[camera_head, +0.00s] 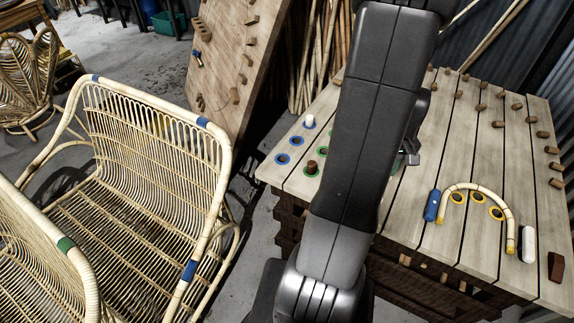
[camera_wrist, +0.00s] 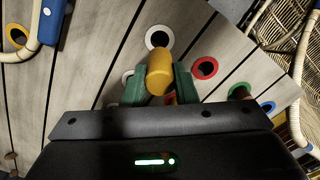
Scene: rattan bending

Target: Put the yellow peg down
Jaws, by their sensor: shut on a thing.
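In the wrist view my gripper (camera_wrist: 158,84) is shut on the yellow peg (camera_wrist: 159,72), held between two green finger pads. The peg's rounded end points away from the camera. Beyond it on the wooden table (camera_wrist: 95,60) is an empty white-ringed hole (camera_wrist: 158,38). A red-ringed hole (camera_wrist: 205,68) lies to the right, also empty. The peg appears above the board; its height and whether it touches cannot be told. In the head view my arm hides the peg and most of the gripper.
A white peg (camera_head: 309,120) and a brown peg (camera_head: 311,167) stand at the table's left, near blue- and green-ringed holes. A bent rattan arch (camera_head: 475,188), blue block (camera_head: 432,205) and white block (camera_head: 528,244) are at right. A rattan bench (camera_head: 150,130) stands left of the table.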

